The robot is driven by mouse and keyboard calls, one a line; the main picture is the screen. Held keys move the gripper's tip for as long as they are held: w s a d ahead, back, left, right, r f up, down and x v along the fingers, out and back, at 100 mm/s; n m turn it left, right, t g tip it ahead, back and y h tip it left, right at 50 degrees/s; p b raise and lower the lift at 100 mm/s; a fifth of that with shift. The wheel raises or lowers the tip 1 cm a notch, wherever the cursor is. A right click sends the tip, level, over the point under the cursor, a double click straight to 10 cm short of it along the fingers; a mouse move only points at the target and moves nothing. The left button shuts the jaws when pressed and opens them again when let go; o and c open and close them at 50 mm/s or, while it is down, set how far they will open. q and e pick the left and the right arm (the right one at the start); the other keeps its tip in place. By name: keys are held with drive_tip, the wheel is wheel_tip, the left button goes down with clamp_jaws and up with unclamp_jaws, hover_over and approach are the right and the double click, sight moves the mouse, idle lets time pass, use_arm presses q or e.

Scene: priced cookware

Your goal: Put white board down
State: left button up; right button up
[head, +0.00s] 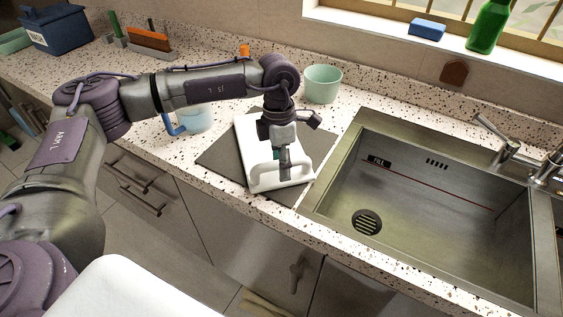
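The white board (246,139) lies on or just above a dark grey mat (224,156) on the speckled counter, left of the sink. Its handle end faces the counter's front edge. My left gripper (284,172) points down over the board's handle end. Its fingers are at the handle bar, but they are small and partly overlapped, so I cannot tell whether they are closed on it. The arm hides part of the board's middle. My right gripper is not in view.
A steel sink (430,200) with a faucet (519,142) lies to the right. A mint cup (322,84) stands behind the board, and a clear jug with a blue handle (173,126) stands to its left. A brown-orange brush (148,38) and a blue box (55,27) stand farther back left.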

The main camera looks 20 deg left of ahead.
use_arm(q)
drive_tip(key=shift+r, duration=0.1)
drive_tip(key=shift+w+r, duration=0.1)
drive_tip(key=shift+r, duration=0.2)
wheel_tip(320, 180, up, 11)
drive_tip(key=w+a+b, duration=0.1)
drive_tip(key=shift+b, duration=0.3)
idle(0.4)
